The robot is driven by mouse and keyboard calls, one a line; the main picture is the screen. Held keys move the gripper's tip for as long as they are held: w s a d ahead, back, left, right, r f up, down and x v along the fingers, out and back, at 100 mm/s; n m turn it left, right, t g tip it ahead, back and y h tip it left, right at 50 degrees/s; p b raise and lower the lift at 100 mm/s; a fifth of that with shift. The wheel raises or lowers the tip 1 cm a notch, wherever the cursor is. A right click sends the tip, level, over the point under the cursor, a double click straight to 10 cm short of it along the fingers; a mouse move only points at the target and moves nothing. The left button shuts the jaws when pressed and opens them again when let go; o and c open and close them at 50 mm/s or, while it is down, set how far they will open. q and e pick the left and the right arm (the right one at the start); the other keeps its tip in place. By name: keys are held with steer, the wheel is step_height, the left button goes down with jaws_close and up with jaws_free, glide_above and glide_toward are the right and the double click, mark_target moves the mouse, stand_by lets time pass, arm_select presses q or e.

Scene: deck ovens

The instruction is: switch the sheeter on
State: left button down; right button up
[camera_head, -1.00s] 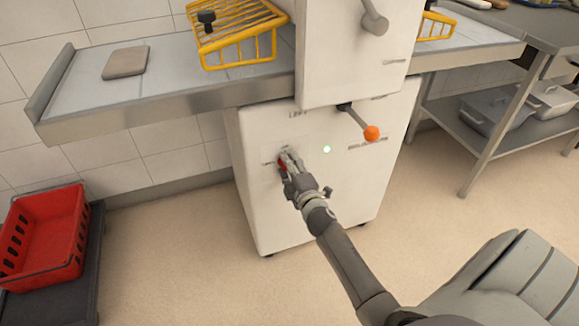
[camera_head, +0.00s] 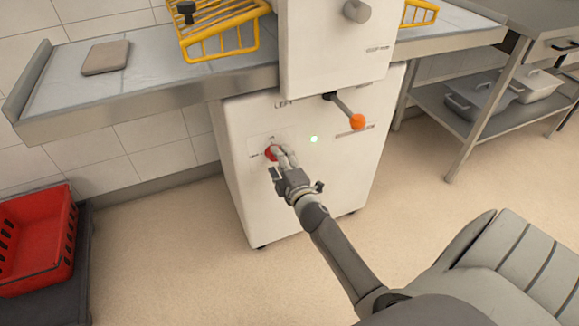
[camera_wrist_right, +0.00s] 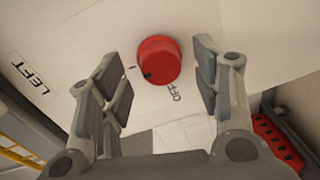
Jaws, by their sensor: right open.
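The sheeter (camera_head: 300,185) is a white machine with a belt table on each side. My right gripper (camera_head: 283,160) is in front of the knob. In the wrist view its fingers (camera_wrist_right: 163,85) are open on either side of the knob, apart from it. My left gripper is not in view.
An orange-tipped lever (camera_head: 357,122) sticks out right of the lamp. Yellow wire guards (camera_head: 228,40) stand above the belt. A red crate (camera_head: 35,240) is at the left and a steel table (camera_head: 500,105) at the right. Open floor lies in front.

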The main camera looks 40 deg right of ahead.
steer(key=v, duration=1)
stand_by(0.3)
